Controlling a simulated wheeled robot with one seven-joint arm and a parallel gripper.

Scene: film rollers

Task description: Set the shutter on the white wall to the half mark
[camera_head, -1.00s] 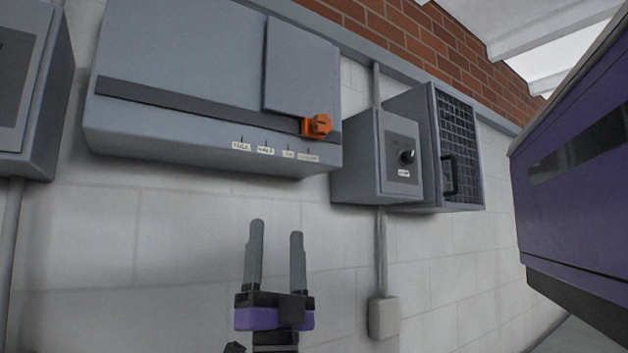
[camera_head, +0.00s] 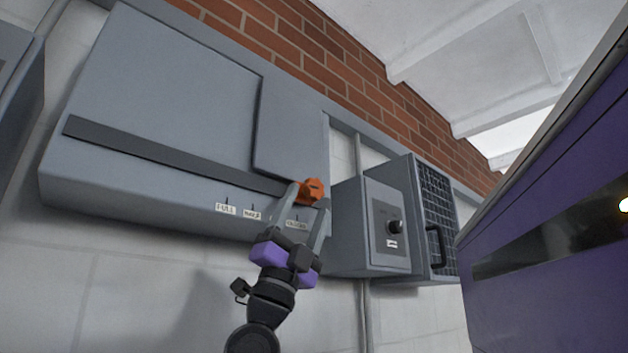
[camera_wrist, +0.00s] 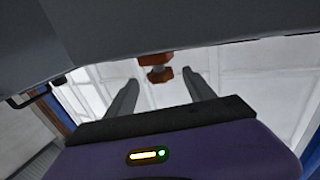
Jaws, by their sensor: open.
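The shutter is a grey plate (camera_head: 292,135) on a wide grey box (camera_head: 150,120) on the white wall. Its orange knob (camera_head: 312,190) sits at the right end of a dark slot, above the rightmost label. The half label (camera_head: 252,215) is left of the knob, right of the full label (camera_head: 225,209). My gripper (camera_head: 306,207) is open, its fingers raised to the knob, one on each side in the head view. In the wrist view the knob (camera_wrist: 157,66) shows between and beyond the fingertips (camera_wrist: 160,85); I cannot tell whether they touch it. One label is partly hidden by a finger.
A grey box with a black dial (camera_head: 394,227) and a grille box with a black handle (camera_head: 437,250) stand right of the shutter. A purple cabinet (camera_head: 560,210) fills the right side. Bare white wall (camera_head: 120,290) lies below the shutter box.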

